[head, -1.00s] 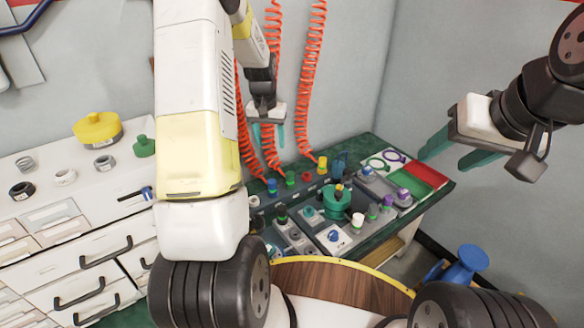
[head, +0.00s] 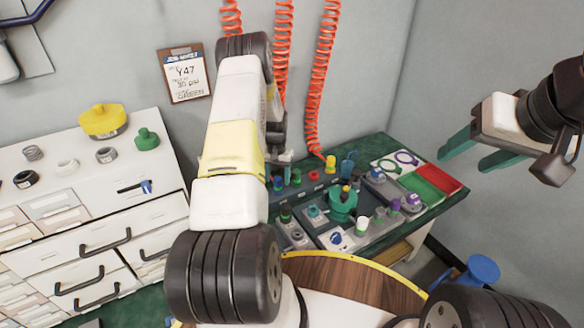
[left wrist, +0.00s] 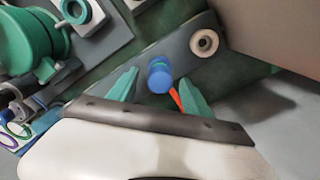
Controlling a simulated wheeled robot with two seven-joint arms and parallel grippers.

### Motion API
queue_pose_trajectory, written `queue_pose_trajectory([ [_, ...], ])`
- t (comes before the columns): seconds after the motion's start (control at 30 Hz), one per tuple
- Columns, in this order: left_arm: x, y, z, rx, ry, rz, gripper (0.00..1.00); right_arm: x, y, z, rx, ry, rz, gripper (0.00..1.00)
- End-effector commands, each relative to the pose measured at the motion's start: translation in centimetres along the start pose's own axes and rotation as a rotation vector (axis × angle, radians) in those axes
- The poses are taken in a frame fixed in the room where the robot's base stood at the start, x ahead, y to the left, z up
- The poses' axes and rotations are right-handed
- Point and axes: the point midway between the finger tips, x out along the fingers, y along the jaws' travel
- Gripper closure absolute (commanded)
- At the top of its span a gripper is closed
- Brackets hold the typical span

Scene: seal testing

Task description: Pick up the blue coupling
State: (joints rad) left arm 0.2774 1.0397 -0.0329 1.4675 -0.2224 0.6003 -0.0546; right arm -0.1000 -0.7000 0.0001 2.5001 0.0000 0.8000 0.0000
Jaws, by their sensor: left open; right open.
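The blue coupling (head: 277,183) sits at the back left of the bench in the head view, in a row with green and red ones. In the left wrist view the blue coupling (left wrist: 159,76) stands on a grey strip, seen between the green fingertips. My left gripper (left wrist: 158,88) is open, with a finger to each side of the coupling; I cannot tell how far above it is. In the head view my left arm hides most of that gripper. My right gripper (head: 467,152) is open and empty, held up at the right, away from the bench.
A green round fixture (head: 342,205) and several knobs crowd the bench near the coupling. A white ring-shaped socket (left wrist: 204,42) is beside it. Orange coiled hoses (head: 322,80) hang behind. A white drawer cabinet (head: 80,215) stands at left, a blue stool (head: 480,270) at right.

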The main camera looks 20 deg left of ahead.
Motion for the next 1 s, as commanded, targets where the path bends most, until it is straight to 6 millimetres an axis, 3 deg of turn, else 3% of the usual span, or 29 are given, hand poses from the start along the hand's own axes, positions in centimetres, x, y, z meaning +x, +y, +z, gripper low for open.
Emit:
queue_pose_trajectory([
  [0.1,0.96,0.01,-0.03,0.000,0.001,0.000,0.42,0.00,0.00,0.00,0.000,0.000,0.000,0.44],
  [0.33,1.09,0.01,-0.03,0.000,0.001,0.000,0.42,0.00,0.00,0.00,0.000,0.000,0.000,0.44],
  [0.63,1.07,0.02,-0.02,0.000,0.001,0.000,0.99,0.00,0.00,0.00,0.000,0.000,0.000,0.44],
  [1.0,0.37,0.00,-0.10,0.000,0.003,-0.001,1.00,0.00,0.00,0.00,0.000,0.000,0.000,0.44],
])
